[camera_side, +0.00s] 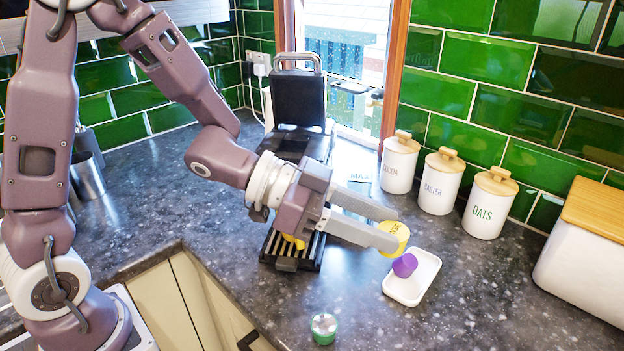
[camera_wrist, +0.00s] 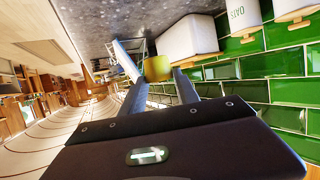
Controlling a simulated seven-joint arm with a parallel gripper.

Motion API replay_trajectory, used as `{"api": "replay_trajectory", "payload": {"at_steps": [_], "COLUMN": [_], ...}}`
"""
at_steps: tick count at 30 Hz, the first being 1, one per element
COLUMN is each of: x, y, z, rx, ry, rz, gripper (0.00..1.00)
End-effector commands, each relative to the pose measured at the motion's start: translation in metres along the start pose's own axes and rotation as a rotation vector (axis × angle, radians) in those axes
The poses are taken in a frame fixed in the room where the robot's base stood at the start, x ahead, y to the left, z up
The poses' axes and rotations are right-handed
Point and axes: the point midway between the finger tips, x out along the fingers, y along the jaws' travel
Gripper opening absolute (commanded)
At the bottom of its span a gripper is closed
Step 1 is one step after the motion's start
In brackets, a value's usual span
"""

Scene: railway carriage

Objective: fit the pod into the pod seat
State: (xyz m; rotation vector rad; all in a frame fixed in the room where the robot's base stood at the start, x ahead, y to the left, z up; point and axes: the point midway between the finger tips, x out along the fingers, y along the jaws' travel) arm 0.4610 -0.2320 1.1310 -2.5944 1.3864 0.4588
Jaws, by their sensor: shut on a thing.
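My gripper (camera_side: 390,227) is shut on a yellow pod (camera_side: 397,236), held sideways between the fingertips. The pod also shows between the fingers in the wrist view (camera_wrist: 157,68). The pod is in the air near a white tray (camera_side: 428,272) on the counter. A black machine (camera_side: 297,98) with a metal handle stands behind the gripper, and its slatted grille (camera_side: 281,263) lies at the front. The pod seat cannot be made out; my gripper covers the machine's middle. Something yellow (camera_side: 292,241) shows on the grille, partly hidden.
A purple pod (camera_side: 405,265) is at the white tray. A green pod (camera_side: 323,328) stands near the counter's front edge. White canisters (camera_side: 441,185) line the tiled wall, and a white bin with a wooden lid (camera_side: 588,250) is at the right.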

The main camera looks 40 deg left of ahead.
Motion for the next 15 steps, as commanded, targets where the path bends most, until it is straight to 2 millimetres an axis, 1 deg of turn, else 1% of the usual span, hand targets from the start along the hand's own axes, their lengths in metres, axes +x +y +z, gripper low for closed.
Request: {"api": "replay_trajectory", "payload": {"at_steps": [11,13,15], "x": [-0.001,-0.005,-0.015], "y": [-0.002,-0.010,-0.026], "z": [-0.002,-0.009,-0.025], "rx": [0.001,0.000,0.000], "ry": [0.001,0.003,0.006], "rz": [-0.002,-0.015,-0.038], "gripper": [0.00,0.00,0.00]}}
